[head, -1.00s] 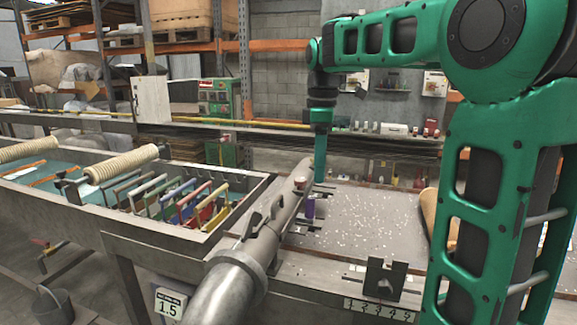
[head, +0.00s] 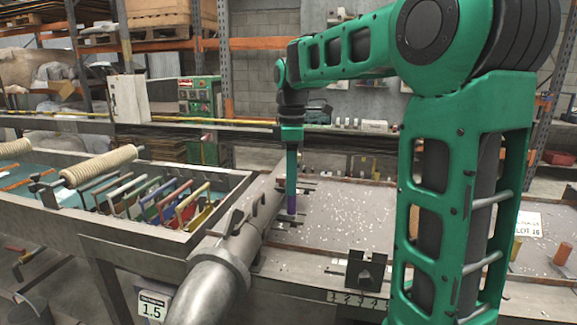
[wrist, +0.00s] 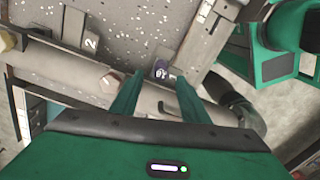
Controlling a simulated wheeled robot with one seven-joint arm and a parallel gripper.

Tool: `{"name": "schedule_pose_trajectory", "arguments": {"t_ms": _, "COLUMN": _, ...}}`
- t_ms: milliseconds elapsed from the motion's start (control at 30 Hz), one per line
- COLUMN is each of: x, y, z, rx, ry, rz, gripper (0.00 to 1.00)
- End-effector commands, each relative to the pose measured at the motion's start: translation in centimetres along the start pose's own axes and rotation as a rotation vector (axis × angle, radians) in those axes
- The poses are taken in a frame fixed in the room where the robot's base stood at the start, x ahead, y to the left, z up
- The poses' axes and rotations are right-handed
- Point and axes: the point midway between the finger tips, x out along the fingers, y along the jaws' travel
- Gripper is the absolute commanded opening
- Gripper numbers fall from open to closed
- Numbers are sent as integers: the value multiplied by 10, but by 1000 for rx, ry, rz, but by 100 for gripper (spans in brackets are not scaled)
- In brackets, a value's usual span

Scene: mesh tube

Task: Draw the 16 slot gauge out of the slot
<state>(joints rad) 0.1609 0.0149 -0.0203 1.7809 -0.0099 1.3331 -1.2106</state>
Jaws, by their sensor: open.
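My gripper (wrist: 156,84) is open, with one green finger on each side of the gauge in the picture. Whether the fingers touch it I cannot tell. In the head view my gripper (head: 291,186) points down just above the purple piece. The slot itself is hidden.
The grey pipe (head: 245,240) runs close beside the gauge; it also fills the left of the wrist view (wrist: 60,75). A tank (head: 190,243) with several coloured frames stands left. A dark notched block (head: 365,270) sits at the bench front. The speckled benchtop (head: 335,215) is mostly clear.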

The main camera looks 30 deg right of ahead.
Motion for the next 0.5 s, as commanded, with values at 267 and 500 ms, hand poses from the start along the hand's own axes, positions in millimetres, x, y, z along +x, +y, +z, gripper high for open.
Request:
{"name": "schedule_pose_trajectory", "arguments": {"t_ms": 267, "x": 41, "y": 0, "z": 0, "rx": -1, "ry": -1, "rz": -3, "gripper": 42}}
{"name": "schedule_pose_trajectory", "arguments": {"t_ms": 500, "x": 54, "y": 0, "z": 0, "rx": -1, "ry": 0, "rz": -1, "gripper": 42}}
